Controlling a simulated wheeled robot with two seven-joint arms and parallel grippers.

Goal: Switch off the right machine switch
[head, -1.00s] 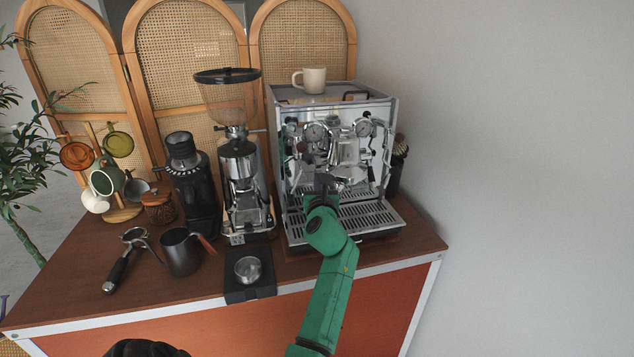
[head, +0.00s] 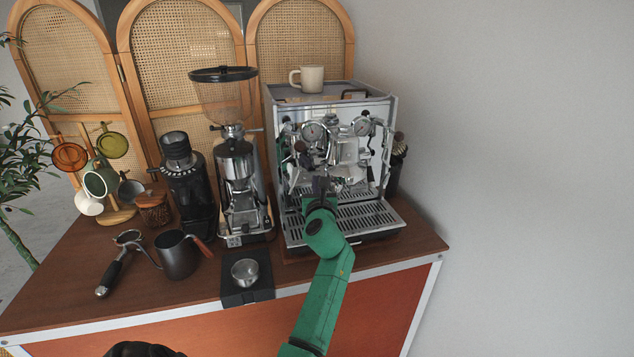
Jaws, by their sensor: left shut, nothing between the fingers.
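The chrome espresso machine (head: 376,203) stands at the back right of the cart, with two round gauges and knobs on its upper front. My green left arm reaches up to its front, and my left gripper (head: 320,184) is shut and empty at the group head area, above the drip tray (head: 362,216). I cannot tell if it touches the machine. The right switch cannot be made out; the gripper and arm cover part of the machine's front. My right gripper is not in view.
A beige mug (head: 312,78) stands on the machine. Left of it are a tall grinder (head: 238,165), a black grinder (head: 185,185), a pitcher (head: 178,255), a portafilter (head: 112,270) and a mug rack (head: 118,213). A wall (head: 520,170) is on the right.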

